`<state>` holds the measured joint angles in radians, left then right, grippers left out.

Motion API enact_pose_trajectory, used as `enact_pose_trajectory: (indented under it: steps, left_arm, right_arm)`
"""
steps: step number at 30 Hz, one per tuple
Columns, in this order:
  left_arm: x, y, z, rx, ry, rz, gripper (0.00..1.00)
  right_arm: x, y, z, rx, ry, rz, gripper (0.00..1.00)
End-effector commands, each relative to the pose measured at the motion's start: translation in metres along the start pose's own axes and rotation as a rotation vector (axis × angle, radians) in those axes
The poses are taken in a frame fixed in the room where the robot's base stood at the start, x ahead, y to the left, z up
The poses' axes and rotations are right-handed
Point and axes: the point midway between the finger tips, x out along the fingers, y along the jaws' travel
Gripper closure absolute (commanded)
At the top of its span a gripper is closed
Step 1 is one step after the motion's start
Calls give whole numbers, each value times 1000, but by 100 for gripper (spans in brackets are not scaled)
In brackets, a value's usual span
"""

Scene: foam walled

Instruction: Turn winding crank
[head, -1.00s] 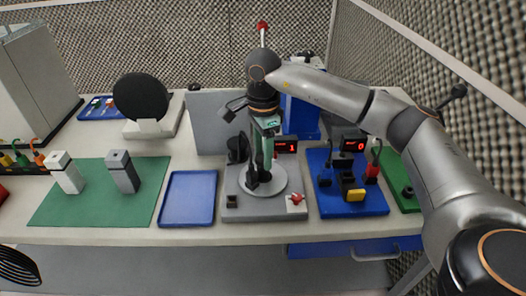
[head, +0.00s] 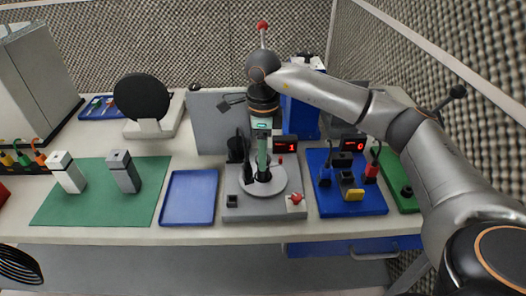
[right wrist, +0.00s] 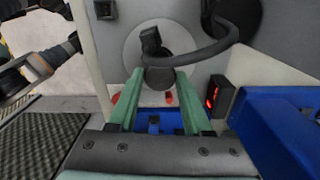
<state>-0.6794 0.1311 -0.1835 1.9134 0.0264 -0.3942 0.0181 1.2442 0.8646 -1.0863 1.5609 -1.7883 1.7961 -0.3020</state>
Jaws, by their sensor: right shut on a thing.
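The winding station is a grey base (head: 238,212) with a round light-grey disc (head: 283,184) on top. A dark crank piece with a black knob (right wrist: 158,76) stands over the disc. My right gripper (head: 263,172) points down over the disc with its green fingers. In the right wrist view the fingers (right wrist: 160,80) sit on both sides of the black knob and are shut on it. The fingers hide part of the crank in the head view. My left gripper is not in view.
A red-digit display (head: 286,144) stands behind the base, and a red knob (head: 296,198) sits at its front right. A blue tray (head: 187,198) lies left. A blue board (head: 351,208) with connectors lies right. A grey panel (head: 207,122) stands behind.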

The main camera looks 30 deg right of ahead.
Motion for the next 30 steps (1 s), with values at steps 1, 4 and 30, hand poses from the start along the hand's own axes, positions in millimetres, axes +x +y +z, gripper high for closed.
enact_pose_trajectory:
  steps: [1, 4, 30]
  left_arm:
    - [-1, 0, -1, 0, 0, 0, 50]
    - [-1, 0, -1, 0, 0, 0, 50]
    - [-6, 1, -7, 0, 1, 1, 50]
  right_arm:
    - [-2, -1, 0, 25, -1, -4, 100]
    - [-2, -1, 0, 75, -1, -4, 100]
    - [-2, -1, 0, 510, -2, -3, 100]
